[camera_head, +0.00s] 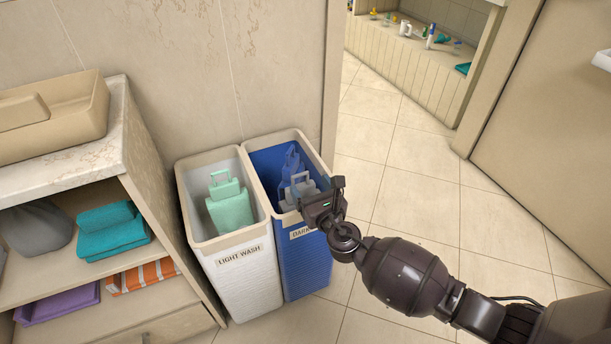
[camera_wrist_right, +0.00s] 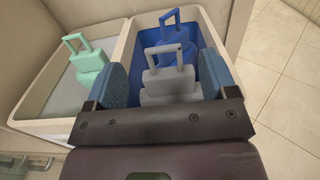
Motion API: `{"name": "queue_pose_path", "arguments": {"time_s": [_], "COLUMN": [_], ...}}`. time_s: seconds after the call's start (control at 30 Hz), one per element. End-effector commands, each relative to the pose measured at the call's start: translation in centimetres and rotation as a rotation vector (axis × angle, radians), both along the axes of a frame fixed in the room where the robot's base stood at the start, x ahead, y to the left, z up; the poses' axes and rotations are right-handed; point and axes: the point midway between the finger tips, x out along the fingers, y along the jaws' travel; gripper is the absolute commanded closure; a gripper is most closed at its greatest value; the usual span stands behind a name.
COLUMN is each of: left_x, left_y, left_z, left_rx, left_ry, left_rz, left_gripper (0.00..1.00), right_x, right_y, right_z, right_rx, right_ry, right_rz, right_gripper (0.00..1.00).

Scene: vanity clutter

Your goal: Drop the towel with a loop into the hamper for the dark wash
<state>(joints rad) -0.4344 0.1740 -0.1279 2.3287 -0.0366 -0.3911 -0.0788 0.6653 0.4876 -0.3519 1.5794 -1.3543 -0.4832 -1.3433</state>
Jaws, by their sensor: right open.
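The dark-wash hamper (camera_head: 306,268) has a blue body and a label partly covered by my right gripper. A grey towel with an upright loop (camera_wrist_right: 168,80) lies inside it, below my fingers; it also shows in the head view (camera_head: 298,188). A blue towel with a loop (camera_wrist_right: 178,42) is behind it in the same hamper. My right gripper (camera_wrist_right: 163,72) is open over the hamper's front, its two blue fingers spread apart with the grey towel's loop visible between and beyond them. I cannot tell whether they touch it. My left gripper is not in view.
The light-wash hamper (camera_head: 246,287) stands close on the left, holding a mint towel with a loop (camera_head: 230,208). Left of it, a shelf unit (camera_head: 150,170) holds teal towels (camera_head: 110,228), a grey bag (camera_head: 36,228), an orange striped towel and a purple towel. Tiled floor at right is clear.

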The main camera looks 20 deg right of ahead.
Motion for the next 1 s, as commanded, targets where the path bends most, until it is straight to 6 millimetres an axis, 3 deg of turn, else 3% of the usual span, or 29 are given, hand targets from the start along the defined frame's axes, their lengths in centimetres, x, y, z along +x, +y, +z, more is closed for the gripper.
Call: {"name": "queue_pose_path", "arguments": {"time_s": [0.2, 0.4, 1.0], "left_x": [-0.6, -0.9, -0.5], "left_y": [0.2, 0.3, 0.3], "left_z": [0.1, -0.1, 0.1], "left_rx": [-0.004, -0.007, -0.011], "left_ry": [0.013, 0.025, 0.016], "left_rz": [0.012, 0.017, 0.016], "left_gripper": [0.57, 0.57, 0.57], "right_x": [-3.6, -5.5, -5.9], "right_y": [-0.1, -0.2, -0.2], "right_z": [0.2, 0.1, 0.0], "right_rx": [0.0, 0.0, 0.0], "right_ry": [-0.001, -0.001, 0.0], "right_rz": [0.001, 0.0, 0.001], "right_gripper": [0.22, 0.22, 0.22]}}
